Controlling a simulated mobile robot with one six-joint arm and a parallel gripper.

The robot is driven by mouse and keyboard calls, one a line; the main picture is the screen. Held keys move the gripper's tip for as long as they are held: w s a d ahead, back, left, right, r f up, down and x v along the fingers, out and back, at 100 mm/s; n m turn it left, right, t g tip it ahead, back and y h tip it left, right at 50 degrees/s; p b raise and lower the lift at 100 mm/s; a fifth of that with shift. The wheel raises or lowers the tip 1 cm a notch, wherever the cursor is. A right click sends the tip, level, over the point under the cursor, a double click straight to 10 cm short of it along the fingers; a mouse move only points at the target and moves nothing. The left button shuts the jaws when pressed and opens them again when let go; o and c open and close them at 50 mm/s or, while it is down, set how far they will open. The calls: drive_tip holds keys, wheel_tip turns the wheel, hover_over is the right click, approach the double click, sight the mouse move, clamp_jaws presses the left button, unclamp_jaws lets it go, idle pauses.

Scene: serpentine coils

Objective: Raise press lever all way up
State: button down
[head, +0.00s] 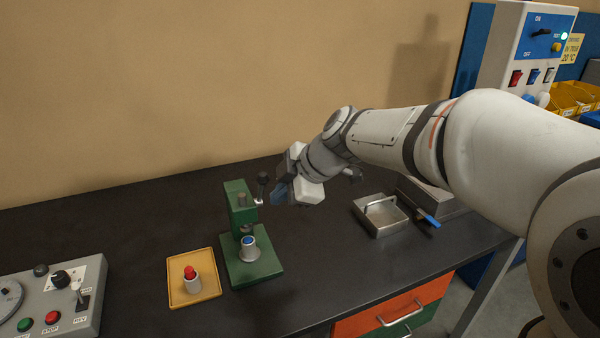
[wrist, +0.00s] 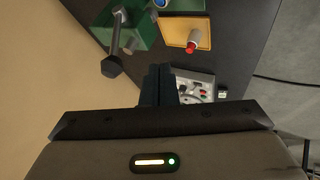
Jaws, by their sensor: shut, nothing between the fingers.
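A small green press (head: 236,220) stands on the dark bench, left of my arm in the head view; it also shows at the top of the wrist view (wrist: 142,36). Its lever (head: 261,188) has a black knob and sticks up at the press's right side. The lever's knob also shows in the wrist view (wrist: 112,66). My gripper (head: 281,194) is just right of the knob, apart from it in the wrist view. Its fingers (wrist: 158,84) are shut and empty. A grey cup-shaped part with a blue top (head: 248,247) sits on the press base.
A yellow tray (head: 177,293) with a red-topped white part (head: 191,277) lies left of the press. A grey control panel (head: 50,297) is at far left. A metal tray (head: 374,224) and blue-handled tool (head: 428,218) lie right. A switch box (head: 520,50) stands at back right.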

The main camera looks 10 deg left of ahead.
drive_tip(key=shift+w+a+p, duration=0.5)
drive_tip(key=shift+w+a, duration=0.15)
drive_tip(key=shift+w, duration=0.3)
drive_tip(key=shift+w+a+p, duration=0.45)
drive_tip(key=shift+w+a, duration=0.15)
drive_tip(key=shift+w, duration=0.3)
